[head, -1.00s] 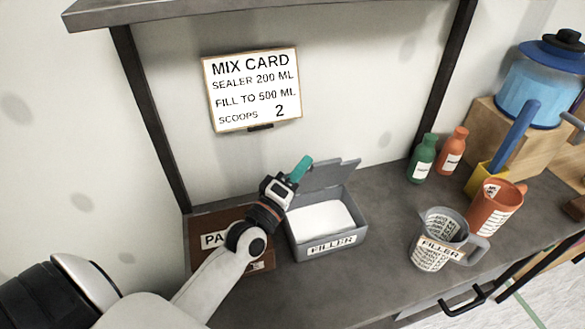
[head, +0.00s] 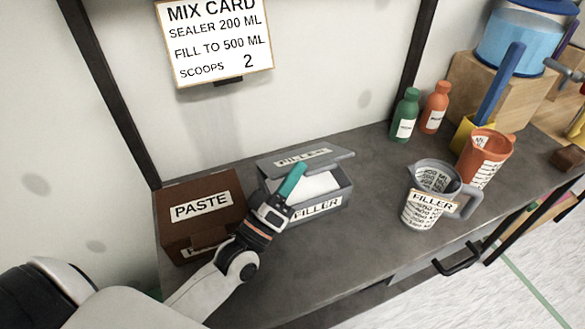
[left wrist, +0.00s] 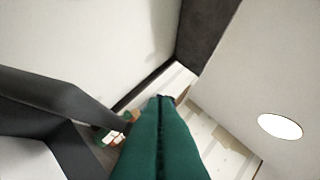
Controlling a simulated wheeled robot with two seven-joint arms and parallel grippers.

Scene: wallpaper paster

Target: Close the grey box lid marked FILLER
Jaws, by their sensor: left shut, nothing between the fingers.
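The grey FILLER box (head: 343,202) stands on the bench with white filler (head: 318,184) showing inside. Its grey lid (head: 302,156) is hinged at the back and tilted part way down, with its own FILLER label visible on top. The box's front label is partly covered by my arm. My left gripper (head: 297,170) is shut and empty, its teal fingers over the box's left part, tips close to the lid's front edge; I cannot tell whether they touch. The left wrist view shows the shut fingers (left wrist: 160,140). My right gripper is not in view.
A brown PASTE box (head: 170,222) stands left of the grey box, closed. A grey jug (head: 425,205) marked FILLER and an orange jug (head: 488,150) stand to the right. Green and orange bottles (head: 405,115) stand at the back. Bench between box and jugs is clear.

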